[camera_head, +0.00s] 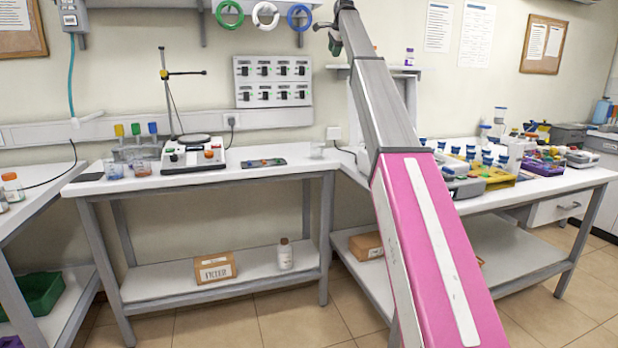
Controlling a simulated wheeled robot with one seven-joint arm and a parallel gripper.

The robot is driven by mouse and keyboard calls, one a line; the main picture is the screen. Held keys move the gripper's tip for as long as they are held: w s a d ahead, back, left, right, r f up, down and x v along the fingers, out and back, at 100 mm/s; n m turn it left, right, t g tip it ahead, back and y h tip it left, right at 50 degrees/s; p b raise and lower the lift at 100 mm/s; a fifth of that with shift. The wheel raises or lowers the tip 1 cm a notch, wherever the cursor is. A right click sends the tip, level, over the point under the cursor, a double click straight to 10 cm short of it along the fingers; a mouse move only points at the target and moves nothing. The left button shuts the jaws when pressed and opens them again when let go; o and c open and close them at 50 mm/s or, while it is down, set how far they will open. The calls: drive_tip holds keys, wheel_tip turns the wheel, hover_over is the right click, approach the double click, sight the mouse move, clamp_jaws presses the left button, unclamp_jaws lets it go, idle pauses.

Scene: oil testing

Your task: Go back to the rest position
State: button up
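My arm, pink and grey, rises from the bottom right to the top edge of the head view. A small dark part at its far end, likely my gripper (331,36), shows in front of the wall, right of the blue ring. It is too small to tell whether its fingers are open or shut. I see nothing hanging from it. It appears well above the white bench (275,170), apart from anything on it. My arm hides part of the right bench (480,204) and the wall shelf behind it.
A stirrer (194,154) with an upright stand and coloured-capped bottles (136,150) are on the middle bench. Blue-capped vials in a yellow rack (497,179) crowd the right bench. Green, white and blue rings (299,17) hang on the wall. Floor (250,325) in front is clear.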

drive_tip(key=s+d+f+n+g, duration=0.15)
drive_tip(key=s+f, duration=0.55)
drive_tip(key=f, duration=1)
drive_tip(key=s+d+f+n+h, duration=0.1)
drive_tip(key=s+d+f+n, duration=0.35)
drive_tip(key=f, duration=1.35)
drive_tip(key=s+a+f+n+g, duration=0.1)
drive_tip(key=s+f, duration=0.8)
drive_tip(key=f, duration=0.8)
drive_tip(key=s+d+f+n+g, duration=0.1)
drive_tip(key=s+f+n, duration=0.1)
drive_tip(key=s+f, duration=0.8)
drive_tip(key=s+d+f+n+g, duration=0.1)
drive_tip(key=s+f+n, duration=0.2)
drive_tip(key=s+f, duration=0.6)
drive_tip(key=s+d+f+n+g+h, duration=0.1)
drive_tip(key=s+f, duration=0.9)
drive_tip(key=s, duration=1.1)
drive_tip(key=shift+d+f+n, duration=0.25)
drive_tip(key=shift+f+n, duration=0.05)
drive_tip(key=shift+n, duration=0.4)
